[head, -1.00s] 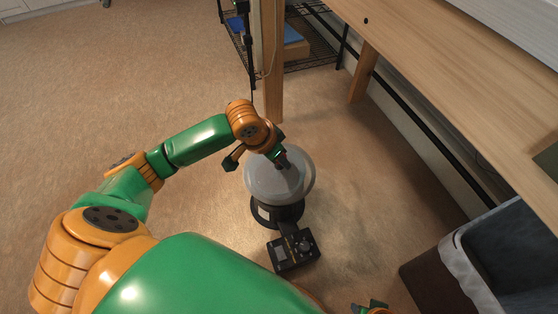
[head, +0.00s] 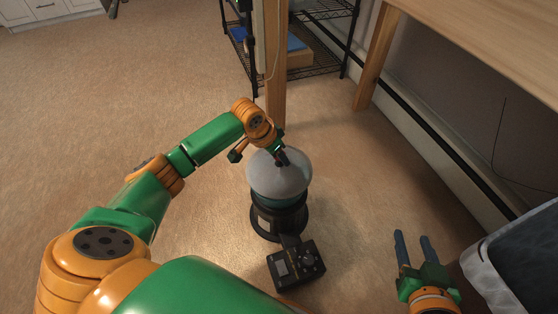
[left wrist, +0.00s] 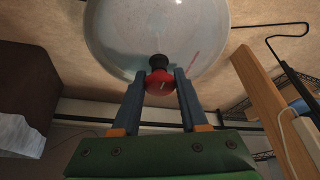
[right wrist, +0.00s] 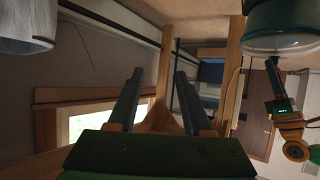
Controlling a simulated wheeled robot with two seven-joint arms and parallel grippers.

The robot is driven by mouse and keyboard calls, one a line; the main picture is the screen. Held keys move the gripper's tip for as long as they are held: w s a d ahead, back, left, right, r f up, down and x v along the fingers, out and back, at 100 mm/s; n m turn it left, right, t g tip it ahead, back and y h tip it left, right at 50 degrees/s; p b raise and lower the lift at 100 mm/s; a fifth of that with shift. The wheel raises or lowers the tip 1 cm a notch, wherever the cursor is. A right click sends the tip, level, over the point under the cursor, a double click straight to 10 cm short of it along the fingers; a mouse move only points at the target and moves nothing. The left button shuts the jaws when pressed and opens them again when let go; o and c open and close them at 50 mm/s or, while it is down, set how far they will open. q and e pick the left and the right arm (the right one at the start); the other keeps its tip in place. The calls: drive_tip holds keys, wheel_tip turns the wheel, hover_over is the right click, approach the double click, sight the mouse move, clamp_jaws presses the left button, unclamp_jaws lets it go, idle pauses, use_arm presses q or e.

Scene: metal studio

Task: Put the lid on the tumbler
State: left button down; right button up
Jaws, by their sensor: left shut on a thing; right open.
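The tumbler is a black machine with a round base (head: 280,226), a green bowl (head: 283,202) and a control box (head: 296,266) in front. The pale translucent domed lid (head: 276,182) is over the bowl, roughly centred and close to its rim; I cannot tell whether it is fully seated. My left gripper (head: 282,157) is shut on the lid's knob. My right gripper (head: 414,252) is open and empty, apart from the tumbler. The bowl (right wrist: 285,18) also shows in the right wrist view.
A lined bin (head: 490,275) stands at the lower right, close to my right gripper. A wooden table (head: 490,45) is at the upper right. A wooden post (head: 275,80) and a wire shelf (head: 318,68) stand behind the tumbler. The floor to the left is clear.

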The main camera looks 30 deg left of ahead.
use_arm(q)
drive_tip(key=shift+f+b, duration=0.4)
drive_tip(key=shift+f, duration=0.3)
use_arm(e)
wheel_tip(320, 180, up, 7)
drive_tip(key=w+a+t+y, duration=0.1)
drive_tip(key=w+t, duration=0.1)
drive_tip(key=t, duration=0.2)
drive_tip(key=shift+w+a+r, duration=0.2)
drive_tip(key=shift+w+a, duration=0.05)
use_arm(q)
drive_tip(key=shift+c, duration=2.1)
unclamp_jaws()
drive_tip(key=shift+f, duration=0.1)
